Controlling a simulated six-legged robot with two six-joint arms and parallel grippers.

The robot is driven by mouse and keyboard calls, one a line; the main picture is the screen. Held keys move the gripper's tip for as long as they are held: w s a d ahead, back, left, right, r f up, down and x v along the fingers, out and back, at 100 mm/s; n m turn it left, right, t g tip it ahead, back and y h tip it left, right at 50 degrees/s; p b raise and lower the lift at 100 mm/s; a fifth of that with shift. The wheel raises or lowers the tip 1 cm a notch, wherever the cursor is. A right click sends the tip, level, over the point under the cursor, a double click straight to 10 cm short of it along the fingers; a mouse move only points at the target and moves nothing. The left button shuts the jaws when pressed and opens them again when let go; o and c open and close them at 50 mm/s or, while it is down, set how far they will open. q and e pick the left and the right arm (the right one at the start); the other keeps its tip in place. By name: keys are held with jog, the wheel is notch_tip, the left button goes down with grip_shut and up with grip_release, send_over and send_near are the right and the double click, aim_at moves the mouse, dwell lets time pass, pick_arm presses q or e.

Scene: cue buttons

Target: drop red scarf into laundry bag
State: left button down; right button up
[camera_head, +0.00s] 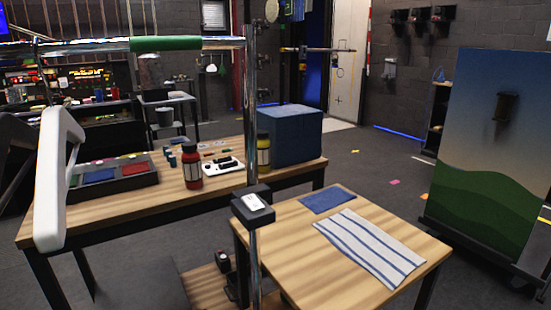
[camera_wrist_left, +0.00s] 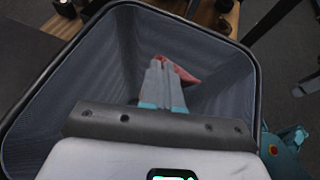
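In the left wrist view my left gripper (camera_wrist_left: 160,62) is closed, its two grey fingers side by side. A small piece of red cloth, the red scarf (camera_wrist_left: 180,73), shows at the fingertips and spreads to the right. The fingers appear shut on it; the rest of it is hidden behind them. Below and around the gripper is the laundry bag (camera_wrist_left: 215,95), a grey mesh-walled container with a dark rim. The gripper points down into its open mouth. The bag and scarf do not show in the head view, and neither gripper does.
In the head view, a wooden table (camera_head: 215,187) carries a paint tray (camera_head: 115,180), a red bottle (camera_head: 191,165) and a blue box (camera_head: 292,135). A smaller table (camera_head: 290,245) holds a striped towel (camera_head: 370,245). A painted panel (camera_head: 490,150) stands right.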

pick_arm(q)
notch_tip(320, 180, down, 6)
jog(key=b, duration=0.3)
jog(key=shift+s+r, duration=0.1)
jog(key=shift+r, duration=0.15)
grip_release()
jog(key=r+g+y+p, duration=0.1)
jog(key=p, duration=0.3)
jog(key=s+a+r+g+y+p, duration=0.1)
jog(key=r+p, duration=0.1)
jog(key=p, duration=0.1)
jog(key=s+a+r+g+y+p, duration=0.1)
jog(key=p, duration=0.3)
jog(key=shift+s+a+r+p, duration=0.1)
jog(key=shift+r+p, duration=0.2)
jog(key=shift+r, duration=0.05)
dwell(0.3)
